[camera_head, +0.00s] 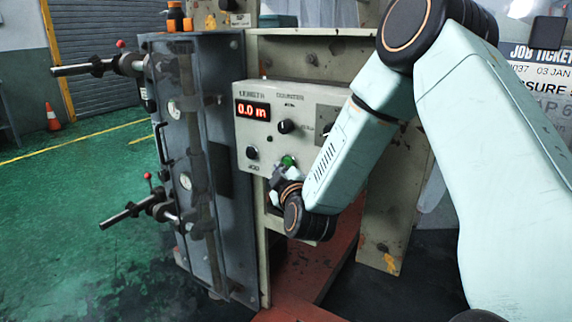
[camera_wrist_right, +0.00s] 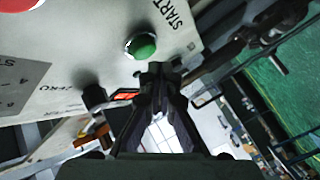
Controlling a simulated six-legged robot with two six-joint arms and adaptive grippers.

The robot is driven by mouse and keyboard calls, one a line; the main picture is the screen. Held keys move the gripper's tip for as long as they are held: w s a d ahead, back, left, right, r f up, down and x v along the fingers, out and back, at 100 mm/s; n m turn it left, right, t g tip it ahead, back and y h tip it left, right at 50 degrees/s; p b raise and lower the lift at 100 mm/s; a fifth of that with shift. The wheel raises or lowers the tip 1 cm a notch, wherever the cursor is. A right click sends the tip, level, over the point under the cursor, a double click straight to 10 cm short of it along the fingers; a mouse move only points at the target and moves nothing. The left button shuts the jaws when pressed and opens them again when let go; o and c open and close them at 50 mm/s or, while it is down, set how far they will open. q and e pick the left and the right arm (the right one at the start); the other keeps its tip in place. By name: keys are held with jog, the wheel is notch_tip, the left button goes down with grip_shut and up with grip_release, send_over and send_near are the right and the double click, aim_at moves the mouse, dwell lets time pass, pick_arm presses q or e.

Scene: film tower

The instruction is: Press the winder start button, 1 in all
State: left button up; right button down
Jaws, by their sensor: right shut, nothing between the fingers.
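The green start button (camera_head: 288,160) sits on the pale control panel (camera_head: 262,125), below the black knobs. In the right wrist view the green button (camera_wrist_right: 142,46) is large, with the word START printed beside it. My right gripper (camera_head: 278,172) is shut and empty, just below the button in the head view. In the right wrist view its fingertips (camera_wrist_right: 164,70) are close to the button's lower right edge. I cannot tell whether they touch it; the button is not covered. My left gripper is not in view.
A red display (camera_head: 252,110) on the panel reads 0.0 m. A grey cabinet with handles (camera_head: 185,150) stands left of the panel. Green floor (camera_head: 80,220) is open at left.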

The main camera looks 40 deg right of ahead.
jog(key=shift+w+d+p, duration=0.15)
jog(key=shift+d+p, duration=0.2)
jog(key=shift+d, duration=0.05)
